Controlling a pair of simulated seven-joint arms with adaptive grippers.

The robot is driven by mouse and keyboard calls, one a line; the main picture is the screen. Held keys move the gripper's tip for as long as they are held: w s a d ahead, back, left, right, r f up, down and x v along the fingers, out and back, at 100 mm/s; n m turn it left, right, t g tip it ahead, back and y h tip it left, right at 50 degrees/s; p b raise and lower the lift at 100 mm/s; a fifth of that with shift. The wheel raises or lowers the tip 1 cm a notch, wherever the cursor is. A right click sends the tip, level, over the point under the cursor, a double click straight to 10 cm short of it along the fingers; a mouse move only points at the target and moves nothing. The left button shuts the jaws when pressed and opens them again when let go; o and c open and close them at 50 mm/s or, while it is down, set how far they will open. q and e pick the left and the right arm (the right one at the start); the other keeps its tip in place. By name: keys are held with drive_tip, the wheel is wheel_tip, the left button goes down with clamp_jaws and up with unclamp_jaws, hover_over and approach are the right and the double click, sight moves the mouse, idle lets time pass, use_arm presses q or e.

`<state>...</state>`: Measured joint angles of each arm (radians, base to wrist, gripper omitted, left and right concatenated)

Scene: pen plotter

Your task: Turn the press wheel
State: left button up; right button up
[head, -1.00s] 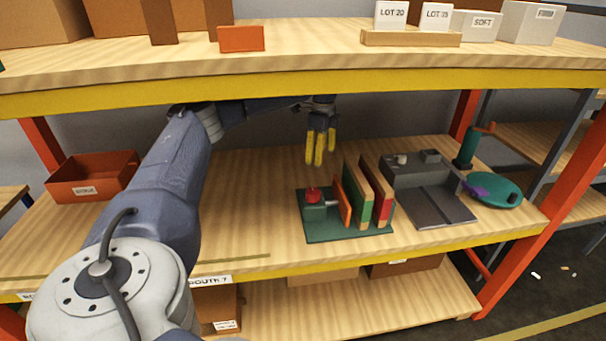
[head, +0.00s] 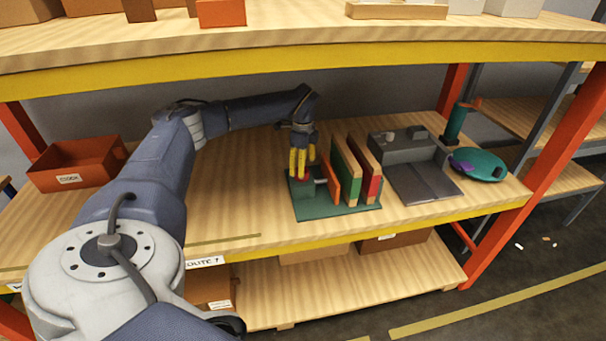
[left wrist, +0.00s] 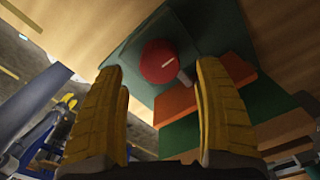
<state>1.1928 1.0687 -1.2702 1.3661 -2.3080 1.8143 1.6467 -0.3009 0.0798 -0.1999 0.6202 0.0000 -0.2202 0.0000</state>
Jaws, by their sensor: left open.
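The press is a small green device with a green base (head: 348,211) on the middle shelf. An orange plate (head: 334,185) and upright green and red boards (head: 346,174) stand beside the wheel block. My left gripper (head: 301,172) points down right over the wheel, fingers open. In the left wrist view its yellow fingers (left wrist: 160,95) lie apart, with the wheel seen between and beyond their tips. Contact with the wheel cannot be told.
A grey machine (head: 417,168) stands right of the press, with a teal round device (head: 478,165) farther right. An orange bin (head: 78,165) sits at the left. The yellow-edged upper shelf (head: 300,58) hangs above my arm.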

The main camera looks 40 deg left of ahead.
use_arm(q)
drive_tip(key=shift+f, duration=2.05)
drive_tip(key=shift+c, duration=0.2)
drive_tip(key=c, duration=1.2)
